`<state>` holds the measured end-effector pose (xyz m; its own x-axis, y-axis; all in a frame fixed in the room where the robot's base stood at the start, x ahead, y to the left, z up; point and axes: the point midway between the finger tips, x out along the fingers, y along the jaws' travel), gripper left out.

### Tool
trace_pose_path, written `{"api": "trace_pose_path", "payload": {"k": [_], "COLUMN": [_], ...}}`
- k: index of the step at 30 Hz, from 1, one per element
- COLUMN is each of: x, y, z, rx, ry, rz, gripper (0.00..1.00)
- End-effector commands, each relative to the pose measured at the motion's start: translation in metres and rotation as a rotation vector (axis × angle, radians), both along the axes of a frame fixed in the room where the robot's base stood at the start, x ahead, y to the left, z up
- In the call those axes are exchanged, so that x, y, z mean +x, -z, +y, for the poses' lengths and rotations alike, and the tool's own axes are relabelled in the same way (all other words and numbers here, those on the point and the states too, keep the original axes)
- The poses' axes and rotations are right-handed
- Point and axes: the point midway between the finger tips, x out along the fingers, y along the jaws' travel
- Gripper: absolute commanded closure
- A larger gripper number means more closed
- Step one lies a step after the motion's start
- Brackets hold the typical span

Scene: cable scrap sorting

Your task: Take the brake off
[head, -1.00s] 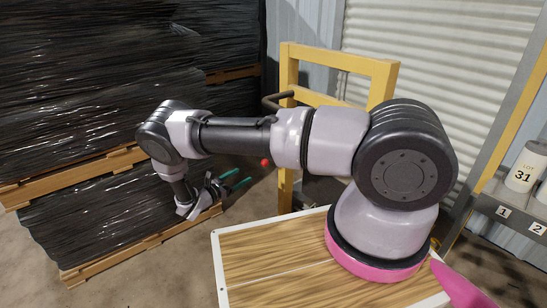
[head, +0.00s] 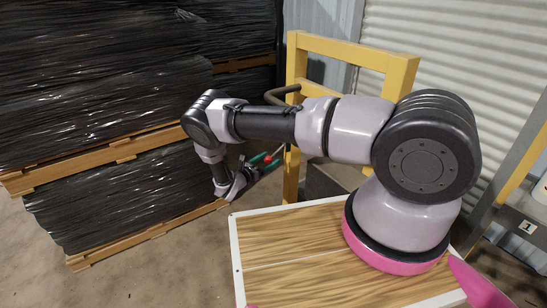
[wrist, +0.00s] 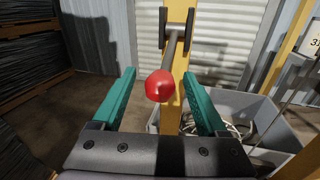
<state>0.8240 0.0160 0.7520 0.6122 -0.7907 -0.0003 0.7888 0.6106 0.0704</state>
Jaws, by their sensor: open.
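The brake lever is a rod (wrist: 171,50) with a round red knob (wrist: 159,86) on its end, mounted on a yellow post (wrist: 178,97). The knob also shows in the head view (head: 267,160), in front of the yellow frame (head: 294,120). My gripper (wrist: 159,75) is open, its two green fingers spread left and right of the knob. Gaps show on both sides of the knob in the wrist view, with no visible contact. In the head view my gripper (head: 268,157) is by the knob, which partly overlaps the fingers.
A grey bin (wrist: 262,108) with loose cable scrap stands behind the post at right. Black-wrapped stacks on wooden pallets (head: 110,160) fill the left side. A dark curved bar (head: 280,94) sticks out from the yellow frame. Bare floor lies between pallets and frame.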

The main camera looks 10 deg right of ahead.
Motion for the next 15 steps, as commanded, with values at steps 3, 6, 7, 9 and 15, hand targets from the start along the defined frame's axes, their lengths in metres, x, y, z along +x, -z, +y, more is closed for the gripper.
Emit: {"api": "trace_pose_path", "payload": {"k": [3,6,7,9,15], "x": [0.011,0.016,0.017,0.019,0.02], "y": [0.0,0.0,0.0,0.0,0.0], "z": [-0.015,-0.021,-0.023,-0.025,-0.025], "rx": [0.0,0.0,0.0,0.0,0.0], "ry": [0.002,0.002,0.002,0.001,0.0], "rz": [0.0,0.0,0.0,0.0,0.0], "gripper": [0.24,0.24,0.24,0.24,0.24]}}
